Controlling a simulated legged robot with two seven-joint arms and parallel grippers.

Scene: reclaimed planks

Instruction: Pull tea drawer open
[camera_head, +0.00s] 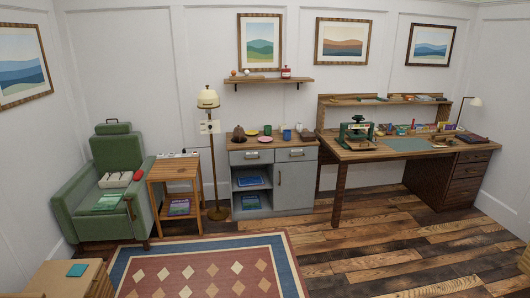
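A grey cabinet with a wooden top (272,144) stands against the back wall. It has two drawer fronts side by side under its top, a left one (251,157) and a right one (296,154), each with a handle. Both look shut. I cannot tell which drawer is the tea drawer. Below the left drawer are open shelves with a blue item (250,181); below the right one is a closed door (294,187). Cups and small dishes stand on the cabinet top. Neither of my grippers is in view.
A patterned rug (208,270) lies in front of the cabinet. A floor lamp (208,98), a wooden side table (176,169) and a green armchair (118,150) stand left of it. A workbench (345,152) stands to the right. The wooden floor (390,245) is clear.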

